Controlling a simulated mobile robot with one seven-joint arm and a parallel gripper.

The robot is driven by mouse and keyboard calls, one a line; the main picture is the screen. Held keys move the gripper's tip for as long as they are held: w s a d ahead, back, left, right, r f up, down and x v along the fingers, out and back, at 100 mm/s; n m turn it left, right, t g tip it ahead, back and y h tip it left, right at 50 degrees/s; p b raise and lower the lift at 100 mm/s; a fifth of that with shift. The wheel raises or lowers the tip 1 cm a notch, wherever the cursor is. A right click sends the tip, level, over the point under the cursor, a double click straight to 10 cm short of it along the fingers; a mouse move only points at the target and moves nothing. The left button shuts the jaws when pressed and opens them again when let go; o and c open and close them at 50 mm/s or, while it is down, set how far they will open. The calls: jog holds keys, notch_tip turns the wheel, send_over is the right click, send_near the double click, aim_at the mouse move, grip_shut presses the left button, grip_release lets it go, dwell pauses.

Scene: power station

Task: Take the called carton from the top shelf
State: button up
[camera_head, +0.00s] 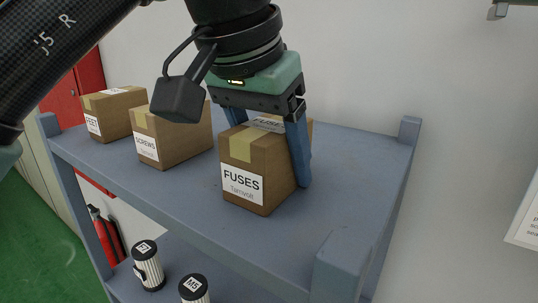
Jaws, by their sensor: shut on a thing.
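The FUSES carton (257,174) is a brown box with a yellow tape strip and a white label, on the blue-grey top shelf (330,210). My gripper (268,150) comes down from above, its blue fingers shut on the FUSES carton. The right finger lies along the carton's right side; the left finger is mostly hidden behind it. The carton looks upright; I cannot tell whether its base touches the shelf. A SCREWS carton (170,138) stands to the left. A carton with a partly readable label ending in EET (115,112) stands farther left.
Shelf corner posts rise at the front right (342,265) and back right (409,129). The shelf right of the FUSES carton is clear. Striped cylinders (148,268) stand on the lower shelf. A red extinguisher (106,237) is at lower left. A wall stands behind.

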grip_shut()
jog(key=shift+r, duration=0.2)
